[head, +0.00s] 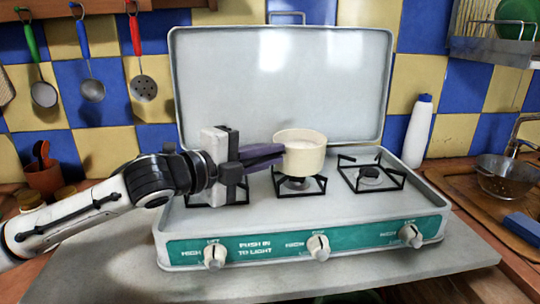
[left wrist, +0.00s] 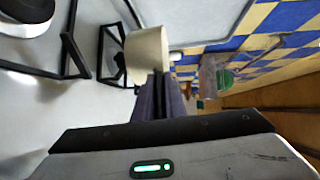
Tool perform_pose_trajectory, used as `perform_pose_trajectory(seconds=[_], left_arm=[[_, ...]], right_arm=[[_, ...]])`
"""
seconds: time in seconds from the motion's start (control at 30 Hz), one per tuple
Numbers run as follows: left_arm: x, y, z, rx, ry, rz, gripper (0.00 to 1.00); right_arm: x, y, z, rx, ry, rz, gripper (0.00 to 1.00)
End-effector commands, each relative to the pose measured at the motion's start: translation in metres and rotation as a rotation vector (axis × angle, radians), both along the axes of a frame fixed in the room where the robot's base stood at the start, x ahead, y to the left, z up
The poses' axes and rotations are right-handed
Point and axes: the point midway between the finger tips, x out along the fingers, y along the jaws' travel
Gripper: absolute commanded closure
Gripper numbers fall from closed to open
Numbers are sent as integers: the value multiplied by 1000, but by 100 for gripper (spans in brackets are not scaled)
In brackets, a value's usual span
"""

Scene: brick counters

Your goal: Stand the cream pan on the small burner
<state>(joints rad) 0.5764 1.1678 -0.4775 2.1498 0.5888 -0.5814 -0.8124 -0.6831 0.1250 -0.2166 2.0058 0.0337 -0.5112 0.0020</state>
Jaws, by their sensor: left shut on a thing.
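The cream pan (head: 304,157) is upright over the middle burner (head: 296,184) of the stove; I cannot tell if it touches the grate. It also shows in the left wrist view (left wrist: 147,54). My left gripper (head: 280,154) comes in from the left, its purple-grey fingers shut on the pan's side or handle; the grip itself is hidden. The right burner (head: 369,174) is bare, with a small dark cap. The left burner (head: 207,198) is mostly hidden behind my gripper. Which burner is the small one is not clear. My right gripper is not in view.
The stove's raised lid (head: 270,90) stands close behind the burners. Three knobs line its teal front panel (head: 265,247). A white bottle (head: 418,130) stands at the right of the stove, and a colander (head: 503,178) lies farther right. Utensils hang on the left wall.

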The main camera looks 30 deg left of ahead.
Motion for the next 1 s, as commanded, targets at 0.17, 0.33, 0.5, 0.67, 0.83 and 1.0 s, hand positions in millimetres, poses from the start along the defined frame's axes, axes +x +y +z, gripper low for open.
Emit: perform_pose_trajectory(seconds=[0.17, 0.33, 0.5, 0.67, 0.83, 1.0], left_arm=[[0, 0, -6, 0, 2, 0, 88], [0, 0, -6, 0, 2, 0, 70], [0, 0, -5, 0, 2, 0, 70], [0, 0, 3, 0, -1, 0, 70], [-18, 9, 0, 6, 3, 4, 70], [-38, 19, 1, 5, 2, 9, 70]], right_arm=[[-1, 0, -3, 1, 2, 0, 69], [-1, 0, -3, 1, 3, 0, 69], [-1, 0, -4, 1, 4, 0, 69], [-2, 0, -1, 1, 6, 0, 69], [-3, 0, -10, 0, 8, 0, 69], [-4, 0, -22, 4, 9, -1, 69]])
